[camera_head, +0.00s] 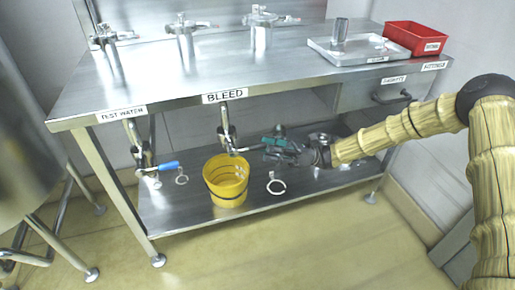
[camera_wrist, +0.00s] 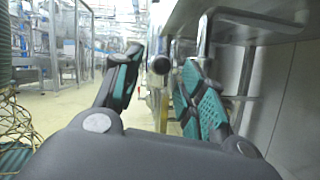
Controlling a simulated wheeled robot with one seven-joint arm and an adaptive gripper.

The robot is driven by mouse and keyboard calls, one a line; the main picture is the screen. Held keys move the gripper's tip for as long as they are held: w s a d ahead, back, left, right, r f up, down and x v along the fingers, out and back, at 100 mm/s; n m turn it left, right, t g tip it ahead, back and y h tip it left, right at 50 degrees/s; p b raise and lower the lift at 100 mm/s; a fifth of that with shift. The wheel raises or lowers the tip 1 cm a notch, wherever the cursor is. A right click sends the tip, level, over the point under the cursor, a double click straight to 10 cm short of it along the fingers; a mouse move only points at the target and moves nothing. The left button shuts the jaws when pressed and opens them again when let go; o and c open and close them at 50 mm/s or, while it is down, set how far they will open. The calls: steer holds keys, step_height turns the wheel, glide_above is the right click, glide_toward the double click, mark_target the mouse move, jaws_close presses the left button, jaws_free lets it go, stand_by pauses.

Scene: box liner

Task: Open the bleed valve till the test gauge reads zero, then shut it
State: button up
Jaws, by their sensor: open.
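The bleed valve (camera_head: 228,130) hangs on a steel pipe under the table's front edge, below the BLEED label (camera_head: 225,96). A thin lever reaches from it to the right, toward my gripper (camera_head: 266,149). My gripper is open, with green pads, just right of the valve; the head view does not show whether it touches the lever. In the wrist view, a round metal pipe end (camera_wrist: 160,65) shows between the spread fingers of my gripper (camera_wrist: 163,62). A yellow bucket (camera_head: 226,181) stands below the valve. I cannot make out a gauge dial or its reading.
The TEST WATER valve (camera_head: 138,140) with a blue handle (camera_head: 168,166) hangs to the left. Loose rings lie on the lower shelf (camera_head: 180,215). A steel tray (camera_head: 360,52) and a red bin (camera_head: 415,38) sit on the tabletop. Table legs flank the shelf.

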mark_target(257, 147)
steer(key=shift+x, duration=2.25)
steer(key=shift+c, duration=0.5)
jaws_close()
